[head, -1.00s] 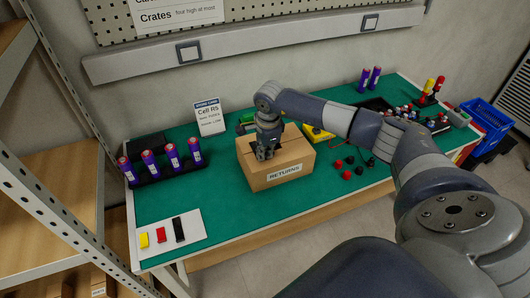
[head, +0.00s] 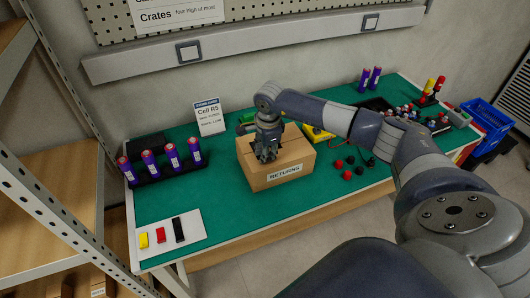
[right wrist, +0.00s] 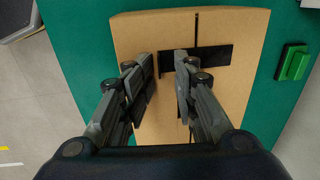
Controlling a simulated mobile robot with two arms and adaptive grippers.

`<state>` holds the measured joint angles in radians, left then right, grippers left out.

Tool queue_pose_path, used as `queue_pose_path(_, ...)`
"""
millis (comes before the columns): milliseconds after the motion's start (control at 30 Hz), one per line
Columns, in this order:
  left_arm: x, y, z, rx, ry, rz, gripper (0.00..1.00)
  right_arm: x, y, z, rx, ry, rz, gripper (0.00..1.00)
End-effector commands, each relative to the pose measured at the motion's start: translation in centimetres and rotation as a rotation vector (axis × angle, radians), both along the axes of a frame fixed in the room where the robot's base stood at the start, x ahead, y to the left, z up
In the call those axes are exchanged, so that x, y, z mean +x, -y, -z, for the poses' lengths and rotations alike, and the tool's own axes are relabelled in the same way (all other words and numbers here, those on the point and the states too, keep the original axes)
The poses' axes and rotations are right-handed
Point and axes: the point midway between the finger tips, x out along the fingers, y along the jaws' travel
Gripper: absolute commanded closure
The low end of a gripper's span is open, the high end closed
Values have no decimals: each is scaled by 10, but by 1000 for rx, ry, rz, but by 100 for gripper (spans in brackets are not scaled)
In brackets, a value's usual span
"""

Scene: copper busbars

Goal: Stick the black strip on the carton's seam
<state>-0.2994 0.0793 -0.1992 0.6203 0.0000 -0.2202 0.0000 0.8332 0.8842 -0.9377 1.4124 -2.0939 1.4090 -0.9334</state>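The cardboard carton (head: 296,158), labelled RETURNS, sits on the green mat. In the right wrist view, its top (right wrist: 236,95) has a dark seam line (right wrist: 197,28). A black strip (right wrist: 215,55) lies on the carton top, crosswise over the seam line; fingers partly cover it. My right gripper (head: 266,157) is low over the carton top. In the right wrist view, its fingers (right wrist: 163,80) are apart with bare cardboard between them. Another black strip (head: 178,230) lies on a white card (head: 190,239) at the front left. My left gripper is not in view.
A red piece (head: 160,235) and a yellow piece (head: 144,240) lie on the card. Purple cells (head: 172,157) stand in a black holder at the left. Red and black caps (head: 347,174) lie right of the carton.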

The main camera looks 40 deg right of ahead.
Motion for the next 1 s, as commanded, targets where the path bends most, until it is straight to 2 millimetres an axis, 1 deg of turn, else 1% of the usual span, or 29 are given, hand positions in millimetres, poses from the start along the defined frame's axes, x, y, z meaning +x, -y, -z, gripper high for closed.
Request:
queue_pose_path(233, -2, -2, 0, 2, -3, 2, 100, -1, 0, 1, 0, -3, 0, 72)
queue_pose_path(367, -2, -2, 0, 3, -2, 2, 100, -1, 0, -8, 0, -1, -1, 72)
queue_pose_path(467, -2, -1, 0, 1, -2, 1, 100, -2, 0, -24, -1, 4, -1, 72)
queue_pose_path(700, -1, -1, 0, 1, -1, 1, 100, -9, -3, -76, 0, 4, -1, 72)
queue_pose_path(800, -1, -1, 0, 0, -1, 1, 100, -12, -3, -94, -1, 3, 0, 72)
queue_pose_path(900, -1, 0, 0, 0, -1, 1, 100, -14, -4, -107, 0, 1, -1, 72)
queue_pose_path(1000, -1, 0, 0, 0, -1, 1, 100, -16, -4, -115, 0, 0, 0, 72)
